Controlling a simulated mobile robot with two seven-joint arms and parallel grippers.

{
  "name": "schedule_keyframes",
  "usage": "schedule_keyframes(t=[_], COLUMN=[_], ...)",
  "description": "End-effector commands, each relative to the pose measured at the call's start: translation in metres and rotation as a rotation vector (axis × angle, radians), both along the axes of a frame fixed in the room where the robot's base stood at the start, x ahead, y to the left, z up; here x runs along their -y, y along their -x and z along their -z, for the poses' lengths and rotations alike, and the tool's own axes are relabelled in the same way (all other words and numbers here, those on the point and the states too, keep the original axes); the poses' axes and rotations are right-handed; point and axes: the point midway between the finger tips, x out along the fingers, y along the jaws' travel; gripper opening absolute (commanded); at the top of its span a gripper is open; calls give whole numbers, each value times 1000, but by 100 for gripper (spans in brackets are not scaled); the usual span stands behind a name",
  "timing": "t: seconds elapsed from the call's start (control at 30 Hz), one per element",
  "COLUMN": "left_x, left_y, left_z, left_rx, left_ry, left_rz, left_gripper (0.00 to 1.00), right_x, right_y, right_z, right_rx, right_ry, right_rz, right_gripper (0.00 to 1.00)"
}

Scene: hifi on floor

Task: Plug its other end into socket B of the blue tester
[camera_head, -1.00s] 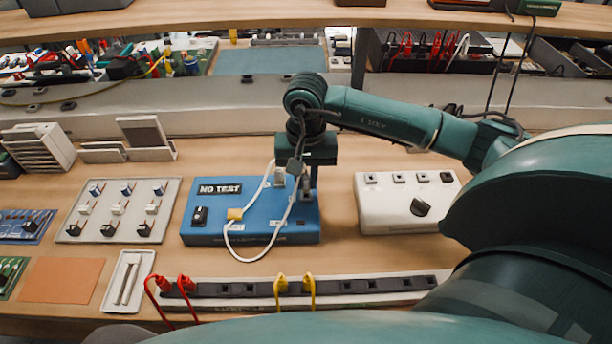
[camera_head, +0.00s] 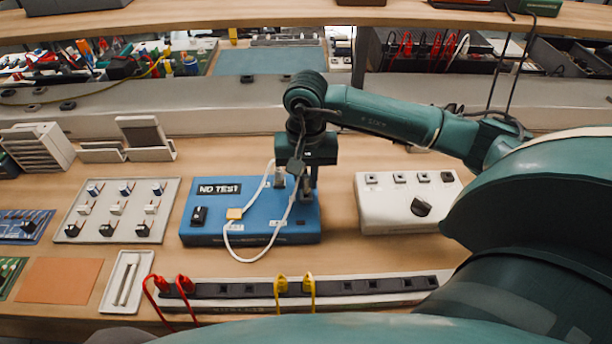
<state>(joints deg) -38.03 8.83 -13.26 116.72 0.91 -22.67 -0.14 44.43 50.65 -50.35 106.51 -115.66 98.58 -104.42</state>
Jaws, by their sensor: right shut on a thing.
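The blue tester (camera_head: 212,222) lies on the bench left of centre, with a "NO TEST" display and a black switch on its top. A white cable (camera_head: 262,256) loops over it and past its front edge, with a yellow piece (camera_head: 234,213) on the cable. I cannot tell whether that end is seated in a socket. My left gripper is not in view.
A white box (camera_head: 388,212) with a black knob stands to the right. A panel of small switches (camera_head: 82,226) lies to the left. A black socket strip (camera_head: 360,288) with red and yellow plugs runs along the front. Bare bench separates the tester and white box.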

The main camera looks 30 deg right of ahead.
Motion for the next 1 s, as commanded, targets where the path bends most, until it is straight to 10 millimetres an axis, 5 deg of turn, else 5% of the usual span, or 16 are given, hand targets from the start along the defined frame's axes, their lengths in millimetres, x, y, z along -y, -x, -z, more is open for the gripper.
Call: schedule_keyframes(t=[1.0], left_x=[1], left_y=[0], left_z=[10], left_rx=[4], left_ry=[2], left_rz=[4], left_gripper=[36], right_x=[0], right_y=[0], right_z=[11], right_rx=[1], right_ry=[1], right_rz=[0], right_gripper=[0])
